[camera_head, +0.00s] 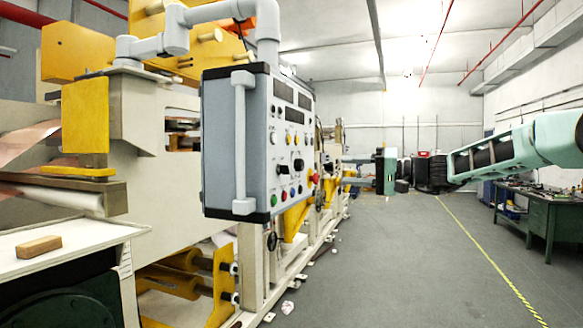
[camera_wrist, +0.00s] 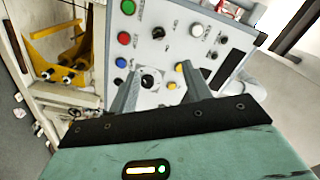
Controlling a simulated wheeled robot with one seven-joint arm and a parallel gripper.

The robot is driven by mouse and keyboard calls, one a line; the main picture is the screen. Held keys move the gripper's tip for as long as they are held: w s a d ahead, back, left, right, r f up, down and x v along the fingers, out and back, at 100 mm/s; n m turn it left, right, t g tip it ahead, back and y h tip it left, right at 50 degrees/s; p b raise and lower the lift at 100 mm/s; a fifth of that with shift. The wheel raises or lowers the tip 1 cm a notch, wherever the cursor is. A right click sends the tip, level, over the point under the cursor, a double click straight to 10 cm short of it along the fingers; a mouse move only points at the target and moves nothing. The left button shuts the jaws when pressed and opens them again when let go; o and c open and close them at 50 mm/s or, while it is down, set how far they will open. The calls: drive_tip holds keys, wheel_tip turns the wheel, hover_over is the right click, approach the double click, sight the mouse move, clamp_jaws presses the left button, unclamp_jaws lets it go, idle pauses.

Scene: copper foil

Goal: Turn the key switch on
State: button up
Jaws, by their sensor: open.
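The grey control panel (camera_head: 240,95) hangs from a pipe arm left of centre in the head view. It also fills the upper middle of the wrist view (camera_wrist: 165,55). A dark round switch with a pale ring (camera_wrist: 150,78) lies between my fingertips in the picture and appears to be the key switch; its key and angle are not clear. My gripper (camera_wrist: 158,70) is open, its two fingers pointing at the panel with nothing between the tips that I can see held. Whether the fingers touch the panel cannot be told. A dark teal block (camera_head: 388,170) in the head view seems to be my gripper's body.
A red button (camera_wrist: 123,38), a blue button (camera_wrist: 121,62), a white knob (camera_wrist: 195,30) and yellow buttons (camera_wrist: 183,65) lie close around the switch. A pale handle (camera_head: 243,140) runs along the panel's edge. A workbench (camera_head: 545,210) stands right; the floor (camera_head: 400,270) between is open.

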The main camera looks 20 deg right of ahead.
sight(281, 168)
drive_tip(key=p+x, duration=0.7)
drive_tip(key=x, duration=0.8)
drive_tip(key=shift+w+a, duration=0.15)
drive_tip(key=shift+a, duration=0.15)
drive_tip(key=shift+w+a+f+p, duration=0.1)
drive_tip(key=shift+w+a+p, duration=0.25)
drive_tip(key=shift+a, duration=0.1)
drive_tip(key=c, duration=1)
